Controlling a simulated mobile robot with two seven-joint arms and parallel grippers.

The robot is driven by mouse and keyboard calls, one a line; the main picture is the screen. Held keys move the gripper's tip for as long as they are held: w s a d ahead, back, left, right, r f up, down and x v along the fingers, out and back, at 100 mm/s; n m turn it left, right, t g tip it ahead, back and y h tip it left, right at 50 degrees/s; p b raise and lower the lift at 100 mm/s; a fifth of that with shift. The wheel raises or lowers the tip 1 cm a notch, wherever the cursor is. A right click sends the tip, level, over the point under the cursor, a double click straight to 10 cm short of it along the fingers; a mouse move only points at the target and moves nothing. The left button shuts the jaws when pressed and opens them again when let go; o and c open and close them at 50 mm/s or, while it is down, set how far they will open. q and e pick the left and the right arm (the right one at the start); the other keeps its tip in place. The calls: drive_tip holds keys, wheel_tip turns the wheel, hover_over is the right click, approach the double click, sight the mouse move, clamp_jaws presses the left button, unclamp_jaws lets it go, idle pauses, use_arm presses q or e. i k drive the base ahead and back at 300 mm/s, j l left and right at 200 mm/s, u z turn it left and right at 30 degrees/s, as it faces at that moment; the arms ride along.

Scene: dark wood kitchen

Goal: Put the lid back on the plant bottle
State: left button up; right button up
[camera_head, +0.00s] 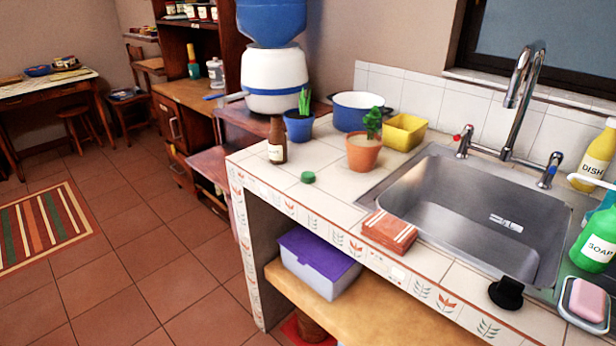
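A small brown bottle (277,142) with a pale label stands upright on the white tiled counter, left of the terracotta pot. Its neck looks uncapped. A small green lid (308,177) lies on the counter in front of the bottle and a little to its right, apart from it. A potted plant in a terracotta pot (363,155) and a blue pot with a green plant (298,126) stand close by. Neither of my grippers shows in the head view.
A stainless sink (480,215) with a tap fills the right of the counter (330,200). Folded orange cloths (389,232) lie at the front edge. Green soap (597,240) is at right. Tiles around the lid are clear.

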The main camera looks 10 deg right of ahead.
sight(276, 139)
drive_tip(key=i+j+z, duration=0.1)
drive_tip(key=z, duration=0.5)
drive_tip(key=i+j+z, duration=0.2)
drive_tip(key=j, duration=0.25)
drive_tip(key=j+z, duration=0.25)
drive_tip(key=j, duration=0.2)
drive_tip(key=i+j, duration=0.1)
drive_tip(key=j, duration=0.4)
drive_tip(key=i+j, duration=0.1)
drive_tip(key=j, duration=0.4)
drive_tip(key=i+j+z, duration=0.1)
drive_tip(key=j, duration=0.4)
drive_tip(key=i+j, duration=0.1)
drive_tip(key=j, duration=0.35)
